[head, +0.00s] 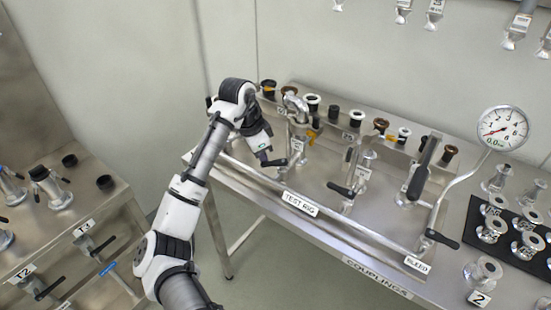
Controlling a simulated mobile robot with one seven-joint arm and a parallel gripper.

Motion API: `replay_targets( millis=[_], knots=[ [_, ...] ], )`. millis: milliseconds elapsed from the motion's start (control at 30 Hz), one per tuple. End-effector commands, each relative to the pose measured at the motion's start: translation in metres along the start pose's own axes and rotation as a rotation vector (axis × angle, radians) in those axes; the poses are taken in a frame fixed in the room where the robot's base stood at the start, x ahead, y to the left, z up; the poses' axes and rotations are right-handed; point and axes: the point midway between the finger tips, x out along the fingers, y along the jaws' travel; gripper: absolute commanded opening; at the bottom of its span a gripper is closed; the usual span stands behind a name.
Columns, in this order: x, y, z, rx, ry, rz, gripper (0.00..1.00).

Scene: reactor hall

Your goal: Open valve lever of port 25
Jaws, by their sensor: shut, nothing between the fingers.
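The test rig (300,205) is a steel bench with a row of ports along its back. A black valve lever (275,163) shows at its left, just by my gripper (263,158). A second black lever (341,189) is at the middle, and a larger dark lever (418,180) stands tilted at the right. My gripper is shut and empty, pointing down beside the left lever. I cannot tell whether it touches that lever.
A pressure gauge (502,128) stands at the right, with a black bleed lever (442,239) below. A front rail runs along the rig. Metal couplings (492,229) sit on a black mat at the right. Another steel bench (98,222) with fittings is at the left, with open floor between.

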Motion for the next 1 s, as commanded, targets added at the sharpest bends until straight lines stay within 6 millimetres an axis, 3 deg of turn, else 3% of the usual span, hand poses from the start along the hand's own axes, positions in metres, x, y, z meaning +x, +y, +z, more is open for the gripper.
replay_targets(
  millis=[1000],
  knots=[
    [-0.002, 0.020, 0.010, -0.001, -0.002, 0.002, 0.00]
  ],
)
